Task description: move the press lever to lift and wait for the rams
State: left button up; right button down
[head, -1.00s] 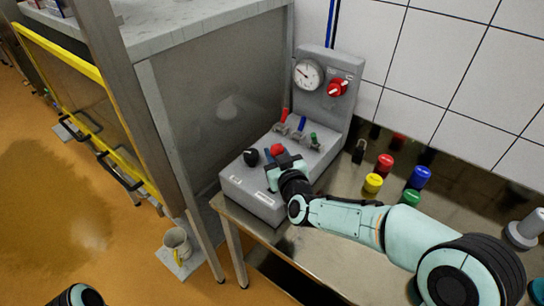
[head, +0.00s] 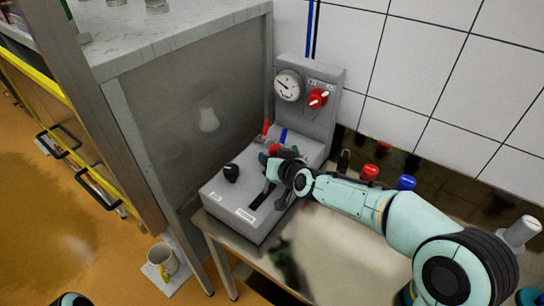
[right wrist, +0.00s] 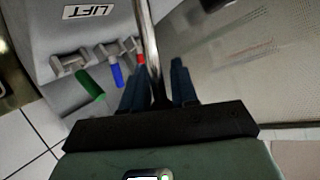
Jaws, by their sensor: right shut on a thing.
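The press lever stands on the grey control box (head: 232,203). Its red knob (head: 275,149) shows just above my right gripper (head: 270,172) in the head view. In the right wrist view the lever's metal rod (right wrist: 149,45) runs between the two blue fingers of my right gripper (right wrist: 158,88), which is shut on it. A LIFT label (right wrist: 88,9) lies on the box to the left of the rod. The rams are not in view. My left gripper is out of view.
A pressure gauge (head: 289,85) and a red rotary knob (head: 317,98) sit on the upright panel. Small red, blue and green valve levers stand behind my gripper, with a black knob (head: 231,172) in front.

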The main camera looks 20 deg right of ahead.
jog(key=shift+w+d+r, duration=0.2)
jog(key=shift+r, duration=0.45)
jog(key=c, duration=0.8)
grip_release()
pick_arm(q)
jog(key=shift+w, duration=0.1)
pick_arm(e)
jog(key=shift+f, duration=0.25)
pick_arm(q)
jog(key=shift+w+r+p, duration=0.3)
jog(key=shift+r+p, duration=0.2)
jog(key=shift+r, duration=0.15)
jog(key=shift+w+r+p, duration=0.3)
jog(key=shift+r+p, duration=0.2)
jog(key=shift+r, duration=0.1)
pick_arm(e)
jog(key=v, duration=1.3)
jog(key=shift+s, duration=0.15)
